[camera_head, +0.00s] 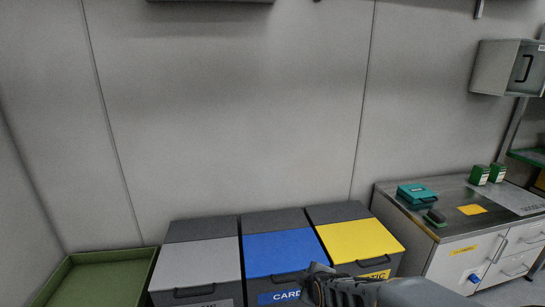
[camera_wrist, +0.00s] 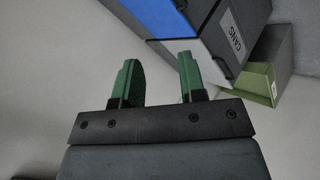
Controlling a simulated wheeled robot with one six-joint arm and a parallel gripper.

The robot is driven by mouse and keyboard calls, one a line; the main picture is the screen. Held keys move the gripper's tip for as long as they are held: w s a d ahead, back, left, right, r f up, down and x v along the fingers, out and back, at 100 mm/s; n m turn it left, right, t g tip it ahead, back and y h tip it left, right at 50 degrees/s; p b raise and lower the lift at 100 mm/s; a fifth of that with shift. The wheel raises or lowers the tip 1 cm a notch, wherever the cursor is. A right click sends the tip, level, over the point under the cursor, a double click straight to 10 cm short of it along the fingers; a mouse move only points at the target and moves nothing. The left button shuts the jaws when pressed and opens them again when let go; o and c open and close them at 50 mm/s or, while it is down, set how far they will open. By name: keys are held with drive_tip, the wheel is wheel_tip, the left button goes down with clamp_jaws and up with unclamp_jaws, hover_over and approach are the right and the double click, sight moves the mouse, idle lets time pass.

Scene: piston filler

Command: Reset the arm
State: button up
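My gripper (camera_wrist: 157,82) shows in the wrist view with its two green fingers apart and nothing between them. In the head view my arm reaches in from the bottom right, and its dark end (camera_head: 325,288) is over the front of the blue-lidded and yellow-lidded bins. The fingertips are not clear in the head view.
Three bins stand against the wall, with grey (camera_head: 195,262), blue (camera_head: 280,252) and yellow (camera_head: 360,240) lids, all shut. A green tray (camera_head: 105,283) is at the left. A counter (camera_head: 455,215) at the right holds a teal case (camera_head: 417,193) and small boxes. A grey wall cabinet (camera_head: 500,68) hangs above.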

drive_tip(key=s+d+r+m+g+p, duration=0.1)
drive_tip(key=s+r+m+p, duration=0.3)
drive_tip(key=r, duration=0.6)
drive_tip(key=s+d+r+m+g+h+p, duration=0.1)
drive_tip(key=s+d+r+m+g+p, duration=0.1)
drive_tip(key=s+r+m+p, duration=0.3)
drive_tip(key=s+d+r+m+g+p, duration=0.2)
drive_tip(key=s+d+r+m+p, duration=0.1)
drive_tip(key=r+p, duration=0.8)
wheel_tip(320, 180, up, 4)
drive_tip(key=shift+s+r+m, duration=0.2)
drive_tip(key=shift+s+m, duration=0.6)
drive_tip(key=shift+s, duration=0.35)
